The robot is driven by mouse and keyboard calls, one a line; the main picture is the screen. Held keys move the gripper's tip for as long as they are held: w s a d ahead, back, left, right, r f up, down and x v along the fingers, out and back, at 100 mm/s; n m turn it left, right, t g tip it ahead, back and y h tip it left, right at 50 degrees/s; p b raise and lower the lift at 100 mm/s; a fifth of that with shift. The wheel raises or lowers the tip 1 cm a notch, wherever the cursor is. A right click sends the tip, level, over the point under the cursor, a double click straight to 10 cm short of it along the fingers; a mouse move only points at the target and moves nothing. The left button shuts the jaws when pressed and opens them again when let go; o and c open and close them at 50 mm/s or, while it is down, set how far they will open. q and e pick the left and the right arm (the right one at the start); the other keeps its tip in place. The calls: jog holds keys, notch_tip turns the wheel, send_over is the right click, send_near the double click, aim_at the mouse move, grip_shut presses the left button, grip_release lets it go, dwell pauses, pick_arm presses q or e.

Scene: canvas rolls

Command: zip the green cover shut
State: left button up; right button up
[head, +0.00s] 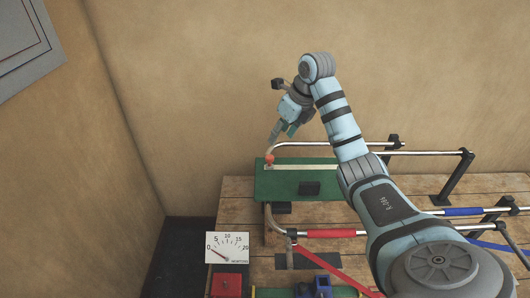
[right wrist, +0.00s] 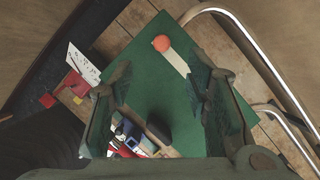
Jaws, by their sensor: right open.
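My left gripper is not in view.
A dark block (head: 309,188) stands on the cover's front part. Metal rails (head: 420,153) on black posts run behind and right. A newton gauge card (head: 227,247), a red block (head: 226,285) and blue parts (head: 322,287) are in front. A red strap (head: 335,268) crosses the front.

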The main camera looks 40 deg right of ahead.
jog(key=b, duration=0.1)
send_near(271, 157)
jog(key=f, duration=0.2)
jog(key=x, duration=0.2)
jog(key=b+x, duration=0.1)
jog(key=x, duration=0.3)
jog(key=shift+w+f, duration=0.1)
jog(key=shift+w, duration=0.3)
jog(key=shift+w+a+f+b, duration=0.1)
jog(key=shift+w+f+b, duration=0.05)
jog(key=shift+f+b, duration=0.2)
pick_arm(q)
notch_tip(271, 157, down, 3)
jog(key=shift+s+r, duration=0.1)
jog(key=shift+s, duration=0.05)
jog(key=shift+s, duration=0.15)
pick_arm(e)
grip_shut()
